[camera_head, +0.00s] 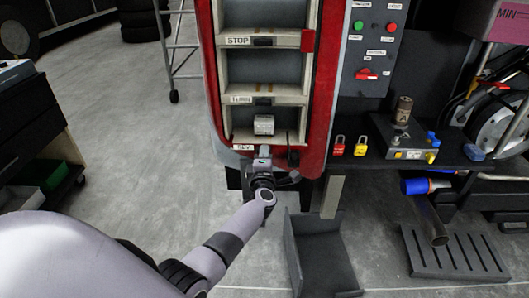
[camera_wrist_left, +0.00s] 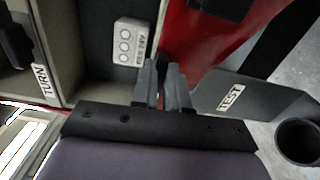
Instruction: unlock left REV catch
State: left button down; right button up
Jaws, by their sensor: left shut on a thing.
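The red-framed unit has a lower shelf edge with a small label (camera_head: 243,147), which looks like REV. My left gripper (camera_head: 263,157) is at this edge, right of the label. In the left wrist view its two fingers (camera_wrist_left: 164,72) are close together against the front of the unit, with a red panel beyond. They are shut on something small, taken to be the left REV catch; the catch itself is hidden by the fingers. I cannot tell whether it is locked. My right gripper is in neither view.
A small grey box (camera_head: 264,125) sits above the gripper; the left wrist view shows round marks on it. Red and yellow padlocks (camera_head: 360,146) are on the right. A dark open bin (camera_head: 318,254) stands on the floor below.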

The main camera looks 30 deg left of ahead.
pick_arm(q)
jog(key=shift+f+m, duration=0.1)
jog(key=shift+m, duration=0.3)
jog(key=c, duration=1.1)
grip_release()
jog(key=shift+c, duration=0.2)
jog(key=p+v, duration=0.4)
jog(key=v, duration=0.3)
jog(key=shift+s+d, duration=0.1)
jog(key=shift+s, duration=0.05)
